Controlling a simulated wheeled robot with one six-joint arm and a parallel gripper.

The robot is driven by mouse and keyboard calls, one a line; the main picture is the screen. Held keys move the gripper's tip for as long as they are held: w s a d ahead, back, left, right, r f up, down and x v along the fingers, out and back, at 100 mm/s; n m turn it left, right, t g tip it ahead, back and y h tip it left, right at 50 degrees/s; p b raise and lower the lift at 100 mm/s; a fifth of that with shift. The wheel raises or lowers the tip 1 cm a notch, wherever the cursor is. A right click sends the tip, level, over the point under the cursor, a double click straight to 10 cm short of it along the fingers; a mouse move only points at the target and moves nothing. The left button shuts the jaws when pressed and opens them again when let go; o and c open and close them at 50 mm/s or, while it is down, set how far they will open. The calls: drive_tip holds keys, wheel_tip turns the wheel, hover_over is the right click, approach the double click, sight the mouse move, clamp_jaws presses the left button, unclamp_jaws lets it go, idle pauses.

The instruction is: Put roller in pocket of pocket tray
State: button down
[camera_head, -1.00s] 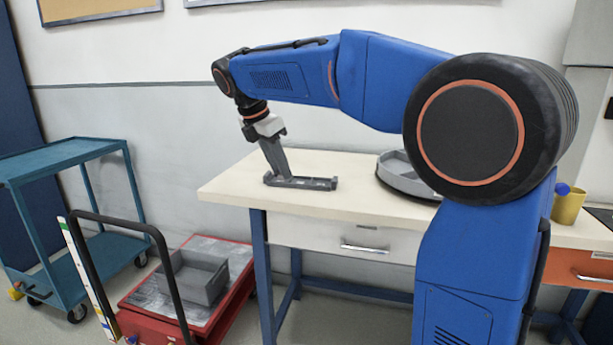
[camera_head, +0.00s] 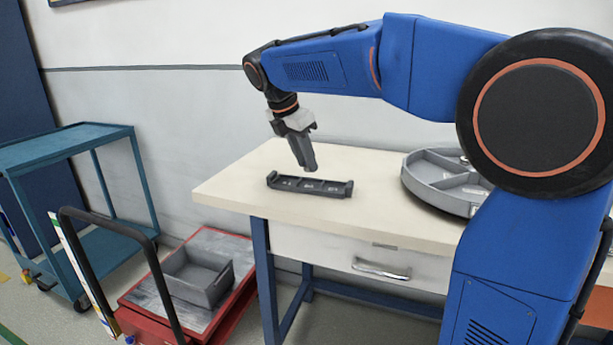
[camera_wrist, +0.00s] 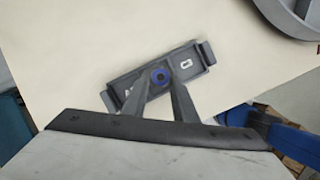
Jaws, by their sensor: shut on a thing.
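The pocket tray (camera_head: 341,190) is a dark grey, narrow tray with a row of labelled pockets and raised ends, lying on the cream tabletop. It also shows in the wrist view (camera_wrist: 208,55). My gripper (camera_head: 309,168) points down over the tray's middle, its fingertips close to the tray. The fingers hide the roller in the head view. I cannot tell whether the roller touches the pocket floor.
A round grey divided tray (camera_head: 412,184) stands to the right on the table (camera_head: 235,193). A red cart (camera_head: 237,285) with a grey bin (camera_head: 208,293) is on the floor at left, beside a teal trolley (camera_head: 60,148). The tabletop left of the pocket tray is clear.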

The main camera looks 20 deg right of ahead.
drive_tip(key=shift+f, duration=2.3)
drive_tip(key=shift+f, duration=0.15)
drive_tip(key=c, duration=1.4)
unclamp_jaws()
drive_tip(key=shift+c, duration=0.2)
drive_tip(key=v, duration=1.2)
drive_tip(key=shift+s, duration=0.1)
